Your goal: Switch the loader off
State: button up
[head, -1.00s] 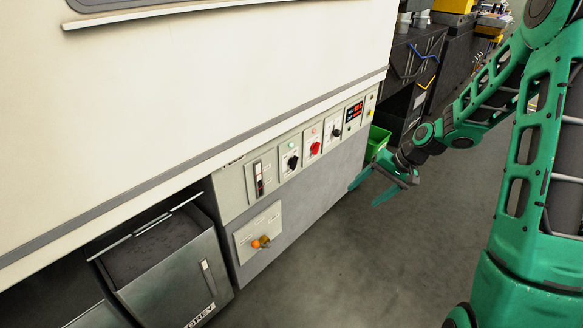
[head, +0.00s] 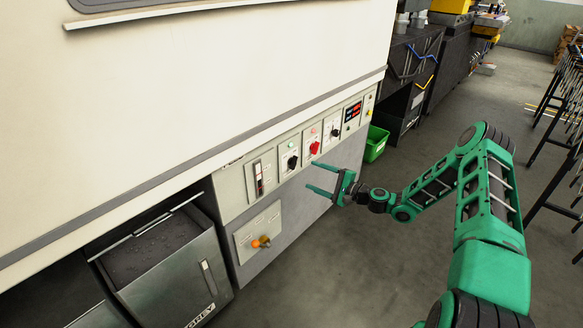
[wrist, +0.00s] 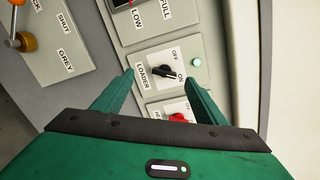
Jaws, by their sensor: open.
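The loader switch (head: 293,162) is a black rotary knob on a white plate in the cabinet's control strip. In the wrist view the knob (wrist: 166,72) sits on the plate marked LOADER, OFF and ON, and its handle lies toward ON. A green lamp (wrist: 197,62) beside the plate looks lit. My gripper (head: 311,176) is open and empty, in front of the strip and a little to the right of the knob. In the wrist view the knob shows beyond and between my fingertips (wrist: 157,80), apart from them.
A red knob (head: 315,147) is just right of the loader switch, with another black knob (head: 335,132) and a red display (head: 353,111) further on. A slider gauge (head: 259,178) is to its left. An orange-tipped lever (head: 261,242) sticks out below.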

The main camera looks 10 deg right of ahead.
aim_at(295, 164)
jog(key=w+a+m, duration=0.1)
jog(key=w+a, duration=0.1)
jog(key=w, duration=0.3)
jog(key=w+a+t, duration=0.1)
jog(key=w+a, duration=0.2)
jog(key=w, duration=0.1)
jog(key=shift+w+a+f+m, duration=0.25)
jog(key=shift+w+f+m, duration=0.05)
jog(key=shift+w+m, duration=0.1)
jog(key=shift+c, duration=0.6)
